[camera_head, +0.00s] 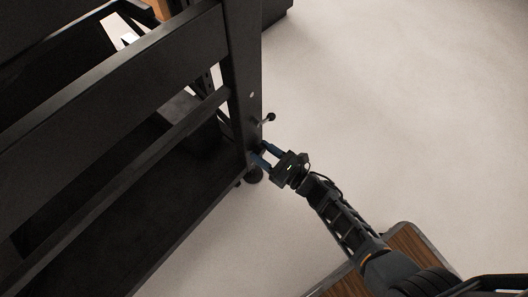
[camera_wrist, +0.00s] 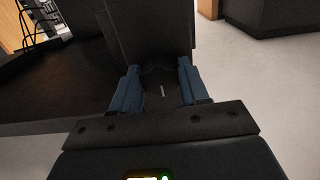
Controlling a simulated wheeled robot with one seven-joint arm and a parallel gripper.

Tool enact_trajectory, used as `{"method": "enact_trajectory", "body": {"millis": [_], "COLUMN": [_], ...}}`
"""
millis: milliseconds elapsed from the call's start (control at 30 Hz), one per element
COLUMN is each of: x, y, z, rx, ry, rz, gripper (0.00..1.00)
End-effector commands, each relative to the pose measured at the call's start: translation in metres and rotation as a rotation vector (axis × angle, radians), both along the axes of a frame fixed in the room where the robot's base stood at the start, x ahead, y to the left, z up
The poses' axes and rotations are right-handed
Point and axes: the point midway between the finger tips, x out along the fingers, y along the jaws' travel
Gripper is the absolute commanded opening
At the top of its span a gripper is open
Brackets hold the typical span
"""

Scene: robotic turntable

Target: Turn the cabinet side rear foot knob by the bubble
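A black cabinet frame (camera_head: 243,75) fills the left of the head view. At the bottom of its corner post is a dark round foot (camera_head: 254,175), just below my gripper (camera_head: 264,154). My gripper has blue fingers, which are spread apart at the lower post. In the wrist view my gripper (camera_wrist: 159,70) is open, with one finger on each side of the dark post (camera_wrist: 150,30). I cannot tell whether the fingers touch anything. A small pale line (camera_wrist: 163,91) shows between the fingers; I cannot tell if it is the bubble. The knob itself is not clear.
A small lever with a dark ball end (camera_head: 267,118) sticks out from the post just above my gripper. A dark box-like unit (camera_head: 275,10) stands at the back. The pale floor (camera_head: 400,120) to the right is clear.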

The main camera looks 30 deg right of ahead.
Motion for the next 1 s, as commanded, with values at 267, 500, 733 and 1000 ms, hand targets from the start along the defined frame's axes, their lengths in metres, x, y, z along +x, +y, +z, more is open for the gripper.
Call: {"method": "enact_trajectory", "body": {"millis": [267,500,733,1000], "x": [-0.0002,-0.0002,-0.0002,0.0002], "y": [0.0,0.0,-0.0001,-0.0008], "z": [0.0,-0.0001,-0.0001,-0.0003], "rx": [0.0,0.015,0.101,0.312], "ry": [0.0,0.005,0.033,0.101], "rz": [0.0,0.0,0.001,0.001], "gripper": [0.16,0.14,0.14,0.14]}}
